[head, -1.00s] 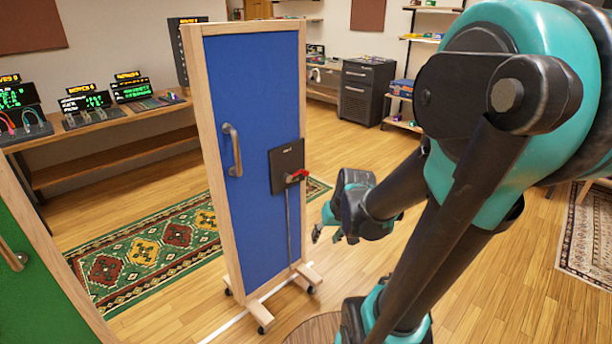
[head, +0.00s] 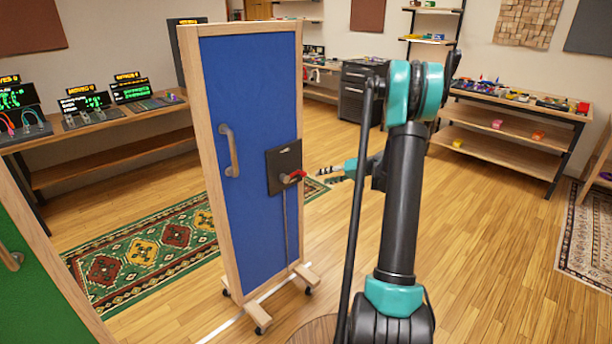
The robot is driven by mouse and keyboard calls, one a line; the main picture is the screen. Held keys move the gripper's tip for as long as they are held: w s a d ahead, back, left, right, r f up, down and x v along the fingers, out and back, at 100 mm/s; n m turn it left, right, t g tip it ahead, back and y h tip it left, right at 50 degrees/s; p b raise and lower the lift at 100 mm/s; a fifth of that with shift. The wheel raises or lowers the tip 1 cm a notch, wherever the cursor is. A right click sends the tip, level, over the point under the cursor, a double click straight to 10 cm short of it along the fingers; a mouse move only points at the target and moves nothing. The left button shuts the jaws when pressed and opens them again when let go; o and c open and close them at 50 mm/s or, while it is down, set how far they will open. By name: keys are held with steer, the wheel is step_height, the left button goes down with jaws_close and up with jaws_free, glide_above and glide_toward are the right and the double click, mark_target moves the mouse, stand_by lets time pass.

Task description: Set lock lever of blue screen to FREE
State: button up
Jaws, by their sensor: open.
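The blue screen (head: 247,110) stands upright on a castered wooden frame left of the middle. A black plate (head: 282,158) on its right side carries the lock lever (head: 292,177), which has a red handle pointing to the right. The lettering on the plate is too small to read. A thin rod runs from the plate down to the screen's foot. A grey pull handle (head: 230,150) is on the screen's left side. My gripper (head: 322,174) is open and empty, a little right of the red handle and seemingly apart from it. How far apart in depth, I cannot tell.
A green screen (head: 40,245) stands at the left edge. Behind are a bench with lit devices (head: 110,125), a dark cabinet (head: 357,100) and a shelf table (head: 510,120). A patterned rug (head: 150,250) lies behind the blue screen.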

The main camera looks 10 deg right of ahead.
steer(key=w+d+f+t+y, duration=0.2)
steer(key=w+d+f, duration=0.1)
steer(key=w+d, duration=0.3)
glide_toward(304, 174)
steer(key=x, duration=0.7)
steer(key=w+d+x, duration=0.1)
steer(key=x, duration=0.3)
steer(key=shift+f, duration=0.3)
jaws_close()
